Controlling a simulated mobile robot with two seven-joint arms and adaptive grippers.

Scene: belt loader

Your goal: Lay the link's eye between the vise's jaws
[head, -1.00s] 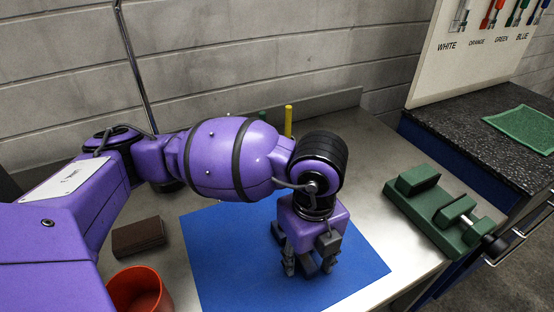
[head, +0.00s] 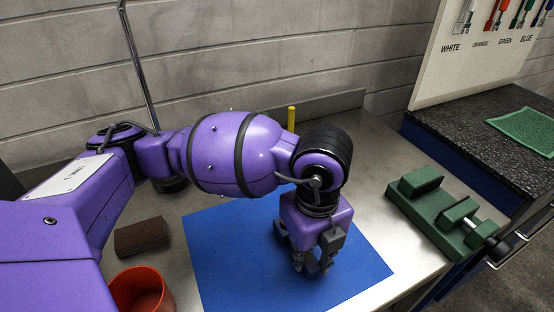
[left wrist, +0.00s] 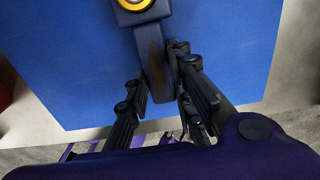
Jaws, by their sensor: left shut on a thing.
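The link (left wrist: 151,62) is a dark bar with an eye ringed in yellow at its far end, seen in the left wrist view over the blue mat (left wrist: 75,60). My left gripper (left wrist: 165,95) is shut on the bar, with its fingers on either side. In the head view my left gripper (head: 313,268) points down over the right part of the mat and mostly hides the link. The green vise (head: 440,210) lies to the right on the steel bench, with a gap between its jaw blocks. My right gripper is not in view.
A red cup (head: 140,290) and a brown block (head: 141,237) stand left of the mat. A yellow peg (head: 291,117) stands behind my arm. A dark counter with a green cloth (head: 522,130) and a tool board (head: 470,45) are at the right.

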